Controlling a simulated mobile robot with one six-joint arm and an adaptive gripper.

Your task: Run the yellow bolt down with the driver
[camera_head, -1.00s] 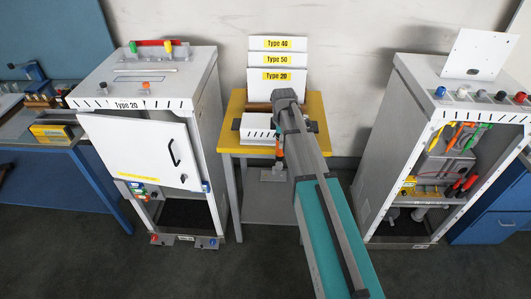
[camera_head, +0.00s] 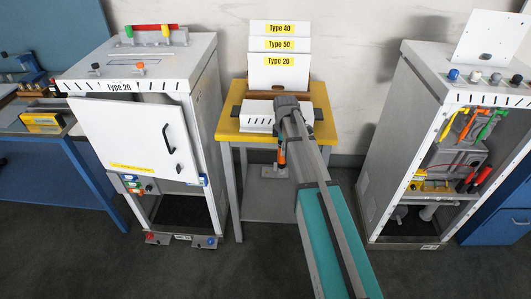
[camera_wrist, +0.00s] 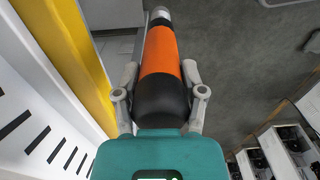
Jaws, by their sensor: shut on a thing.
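My gripper (camera_wrist: 160,75) is shut on the driver (camera_wrist: 160,62), which has an orange and black body and a grey tip end. In the head view, the gripper (camera_head: 287,104) is above the yellow-topped table, and part of the orange driver (camera_head: 281,156) shows below it by the table's front edge. In the wrist view the driver points away from my palm, past the table edge, touching nothing I can make out. A small yellow piece (camera_head: 166,35) stands beside a red bar on top of the left cabinet; I cannot tell whether it is the yellow bolt.
The left cabinet (camera_head: 91,75), labelled Type 20, has a white door ajar. The yellow-topped table (camera_head: 229,126) holds a white slotted box (camera_head: 257,109) and labelled panels. The right cabinet (camera_head: 388,118) is open with coloured tools inside.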

